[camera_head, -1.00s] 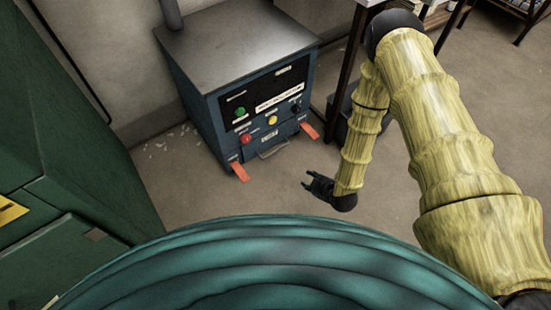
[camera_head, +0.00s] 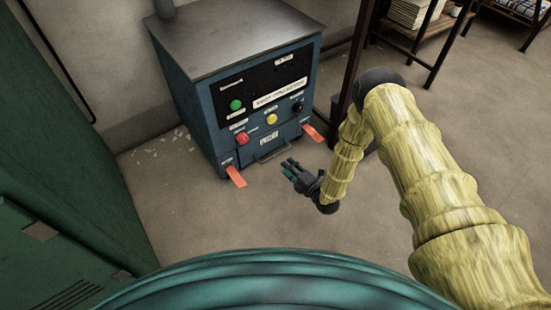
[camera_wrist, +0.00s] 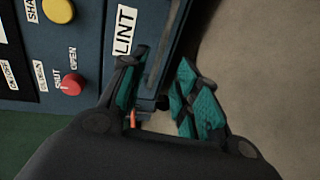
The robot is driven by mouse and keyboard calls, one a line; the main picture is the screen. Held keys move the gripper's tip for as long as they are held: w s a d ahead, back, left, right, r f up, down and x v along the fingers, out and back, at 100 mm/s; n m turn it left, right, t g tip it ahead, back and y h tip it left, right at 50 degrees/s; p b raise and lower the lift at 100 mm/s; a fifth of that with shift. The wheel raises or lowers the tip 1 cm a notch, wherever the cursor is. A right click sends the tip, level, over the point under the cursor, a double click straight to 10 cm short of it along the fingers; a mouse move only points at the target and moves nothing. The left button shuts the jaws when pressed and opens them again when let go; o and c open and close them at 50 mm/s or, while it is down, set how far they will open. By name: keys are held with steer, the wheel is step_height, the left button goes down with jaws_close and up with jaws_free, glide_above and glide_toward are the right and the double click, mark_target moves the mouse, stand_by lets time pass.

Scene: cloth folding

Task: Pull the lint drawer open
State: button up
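The lint drawer (camera_head: 256,145) is low on the front of a dark blue machine, with a grey bar handle (camera_head: 272,150) across it. In the wrist view its "LINT" label (camera_wrist: 125,30) is close, turned sideways, beside a long dark bar (camera_wrist: 158,50) that appears to be the handle. My gripper (camera_head: 288,166) is just in front of and to the right of the drawer. In the wrist view my gripper (camera_wrist: 163,68) is open, its teal-padded fingers apart on either side of the bar's near end. Whether either finger touches it cannot be told.
Orange tabs (camera_head: 236,176) stick out low on both sides of the machine's front. A red knob (camera_head: 242,138) and yellow knob (camera_head: 272,119) are above the drawer. A dark shelf frame (camera_head: 360,50) stands right. Green cabinets (camera_head: 60,170) stand left. The floor before the machine is clear.

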mark_target(276, 155)
steer(key=shift+b+x, duration=1.9)
steer(key=shift+x, duration=3.25)
steer(key=shift+c, duration=0.4)
jaws_close()
